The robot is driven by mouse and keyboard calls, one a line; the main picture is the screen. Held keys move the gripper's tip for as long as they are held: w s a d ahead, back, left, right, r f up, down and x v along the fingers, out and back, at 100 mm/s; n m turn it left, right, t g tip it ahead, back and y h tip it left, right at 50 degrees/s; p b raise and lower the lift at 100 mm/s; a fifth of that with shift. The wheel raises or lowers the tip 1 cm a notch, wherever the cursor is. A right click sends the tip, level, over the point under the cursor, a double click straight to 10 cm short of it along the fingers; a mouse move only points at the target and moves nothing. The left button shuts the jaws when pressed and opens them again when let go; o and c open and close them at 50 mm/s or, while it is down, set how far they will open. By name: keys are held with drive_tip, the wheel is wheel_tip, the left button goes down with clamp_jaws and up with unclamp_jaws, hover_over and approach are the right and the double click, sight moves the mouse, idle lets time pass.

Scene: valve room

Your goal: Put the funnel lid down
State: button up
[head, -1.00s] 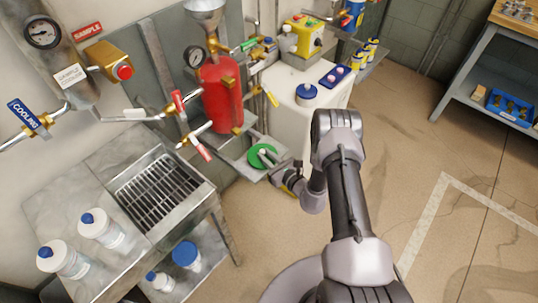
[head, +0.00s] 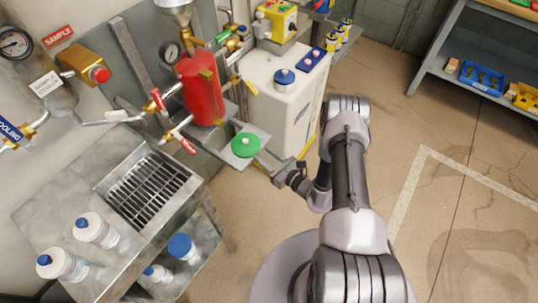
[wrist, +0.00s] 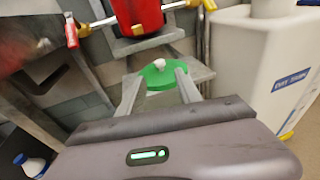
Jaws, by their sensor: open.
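The funnel lid (head: 246,145) is a green disc with a small pale knob. It lies flat on a small grey metal shelf (head: 217,151) beside the red vessel. It also shows in the wrist view (wrist: 160,74), knob up, beyond my fingertips. My gripper (head: 268,164) is open and empty at the near right side of the lid. In the wrist view its two fingers (wrist: 157,80) stand apart, with the lid seen between them; I cannot tell whether either touches it. The metal funnel (head: 175,11) is above the red vessel, partly cut off by the top edge.
The red vessel (head: 202,90) with pipes and valve handles rises behind the shelf. A grated sink (head: 150,185) and bottles are at left. The floor at right is clear.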

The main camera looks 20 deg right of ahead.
drive_tip(key=s+a+r+n+g+y, duration=0.2)
drive_tip(key=a+r+n+g, duration=0.25)
drive_tip(key=r, duration=0.55)
drive_tip(key=s+a+r+n+g+y, duration=0.3)
drive_tip(key=a+r+n, duration=0.25)
drive_tip(key=r, duration=0.35)
drive_tip(key=s+a+r+n+g+y, duration=0.2)
drive_tip(key=a+r+n+g, duration=0.3)
drive_tip(key=r, duration=0.5)
drive_tip(key=s+r+n+g+h, duration=0.2)
drive_tip(key=s+r+n+h, duration=0.4)
drive_tip(key=s, duration=0.5)
drive_tip(key=s+d+r+n+t+h, duration=0.5)
drive_tip(key=s+d+r, duration=0.1)
drive_tip(key=d, duration=0.1)
drive_tip(key=shift+s+d+r+n+h, duration=0.3)
drive_tip(key=shift+s+r+n, duration=0.1)
drive_tip(key=shift+o, duration=0.2)
drive_tip(key=shift+t, duration=0.25)
